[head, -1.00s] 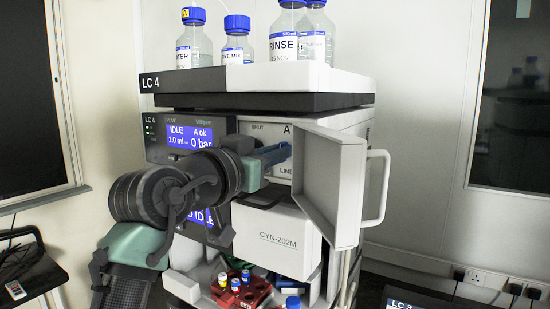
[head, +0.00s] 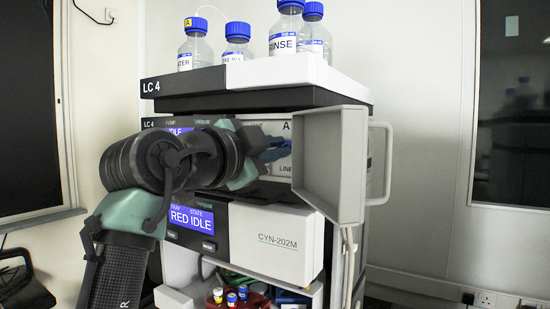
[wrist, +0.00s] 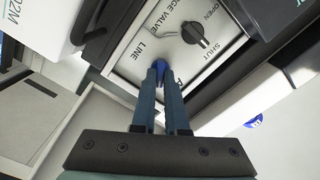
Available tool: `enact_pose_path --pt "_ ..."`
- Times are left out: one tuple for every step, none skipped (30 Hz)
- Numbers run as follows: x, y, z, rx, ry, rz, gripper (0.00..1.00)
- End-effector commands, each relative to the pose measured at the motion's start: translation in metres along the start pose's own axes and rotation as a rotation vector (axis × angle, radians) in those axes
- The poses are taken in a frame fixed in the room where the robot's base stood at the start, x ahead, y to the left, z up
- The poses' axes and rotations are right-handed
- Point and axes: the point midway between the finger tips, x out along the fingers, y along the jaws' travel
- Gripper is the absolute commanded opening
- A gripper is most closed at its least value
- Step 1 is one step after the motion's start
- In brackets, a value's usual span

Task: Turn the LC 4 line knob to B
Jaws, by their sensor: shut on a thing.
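In the head view my gripper (head: 279,147) reaches into the recess of the LC 4 unit (head: 215,79); the knob is hidden there by the fingers.
A black purge valve knob (wrist: 195,33) with OPEN and SHUT marks is close to the fingers. An open pale door with a handle (head: 338,165) stands right of the recess. Several bottles, including the RINSE bottle (head: 286,43), stand on top. Small vials (head: 231,298) sit below.

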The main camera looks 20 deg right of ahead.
Motion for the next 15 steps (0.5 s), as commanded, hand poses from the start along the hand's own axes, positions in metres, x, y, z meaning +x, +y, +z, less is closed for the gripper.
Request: enact_pose_path --pt "0.0000 0.0013 0.0005 0.045 0.001 -0.001 0.00" --pt "0.0000 0.0014 0.0006 0.074 0.001 -0.001 0.00" --pt "0.0001 0.0016 0.0006 0.111 0.001 -0.001 0.00" --pt "0.0001 0.0016 0.0005 0.139 0.001 -0.001 0.00" --pt "0.0001 0.0017 0.0004 0.168 0.001 -0.001 0.00" --pt "0.0002 0.0017 0.0002 0.204 0.001 -0.001 0.00" --pt "0.0002 0.0017 0.0000 0.232 0.001 -0.001 0.00" --pt "0.0002 0.0017 -0.0001 0.258 0.001 -0.001 0.00" --pt "0.0002 0.0017 -0.0002 0.292 0.002 -0.001 0.00" --pt "0.0002 0.0018 -0.0002 0.317 0.002 -0.001 0.00" --pt "0.0002 0.0018 -0.0003 0.340 0.002 -0.001 0.00" --pt "0.0002 0.0019 -0.0002 0.370 0.002 -0.001 0.00" --pt "0.0002 0.0019 -0.0002 0.392 0.002 -0.001 0.00" --pt "0.0003 0.0020 -0.0002 0.413 0.002 -0.001 0.00" --pt "0.0003 0.0021 -0.0001 0.439 0.002 -0.001 0.00"
